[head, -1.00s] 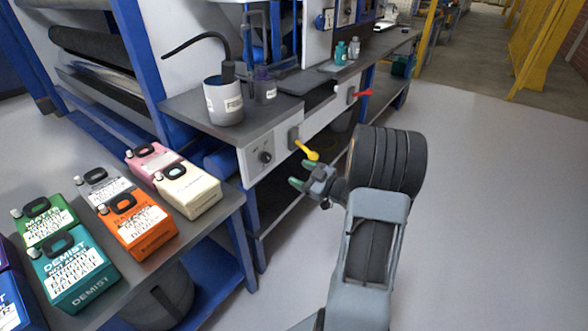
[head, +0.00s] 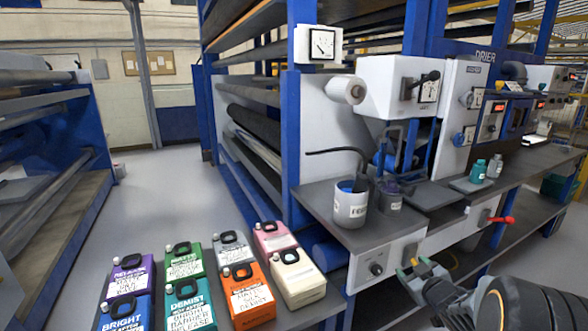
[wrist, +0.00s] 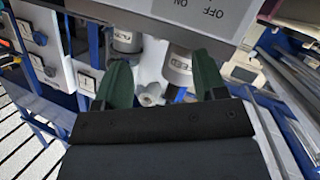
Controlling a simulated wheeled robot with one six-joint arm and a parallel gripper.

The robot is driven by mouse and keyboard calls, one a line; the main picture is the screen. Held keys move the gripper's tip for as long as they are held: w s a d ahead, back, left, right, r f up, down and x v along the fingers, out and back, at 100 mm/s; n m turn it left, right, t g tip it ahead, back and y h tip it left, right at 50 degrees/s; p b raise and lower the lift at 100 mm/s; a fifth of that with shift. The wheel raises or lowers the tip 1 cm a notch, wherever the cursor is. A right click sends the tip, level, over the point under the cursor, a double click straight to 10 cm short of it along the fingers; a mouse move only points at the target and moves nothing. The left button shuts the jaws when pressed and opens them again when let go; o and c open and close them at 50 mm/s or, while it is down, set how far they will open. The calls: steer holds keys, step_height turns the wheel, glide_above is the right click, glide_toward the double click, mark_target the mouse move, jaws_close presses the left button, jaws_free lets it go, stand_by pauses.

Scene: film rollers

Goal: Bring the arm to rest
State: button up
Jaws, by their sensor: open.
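My gripper (head: 412,272) is at the lower right of the head view, in front of the grey panel under the machine's bench. Its two dark green fingers stand apart with nothing between them, as the wrist view (wrist: 160,85) also shows. A yellow lever (head: 413,261) shows right by the fingertips; whether they touch it I cannot tell. My arm fills the lower right corner.
A low table at the front holds several jugs, including an orange one (head: 249,298) and a cream one (head: 297,277). A labelled pot (head: 350,208) stands on the bench. A red lever (head: 500,220) juts out to the right. Open floor (head: 165,195) lies at the left.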

step_height(320, 180, up, 10)
steer(key=s+a+m+g+h+p, duration=0.2)
steer(key=a+m+h+p, duration=0.1)
steer(key=p, duration=0.2)
steer(key=s+a+r+m+g+y+p, duration=0.1)
steer(key=s+a+r+g+p, duration=0.3)
steer(key=s, duration=0.5)
steer(key=s+a+r+m+g+y+p, duration=0.1)
steer(key=s+a+r+g+p, duration=0.4)
steer(key=s+a+r+p, duration=0.2)
steer(key=s+a+p, duration=0.1)
steer(key=s+a, duration=0.1)
steer(key=shift+s+a+m, duration=0.25)
steer(key=shift+a+m, duration=0.05)
steer(key=shift+m, duration=0.1)
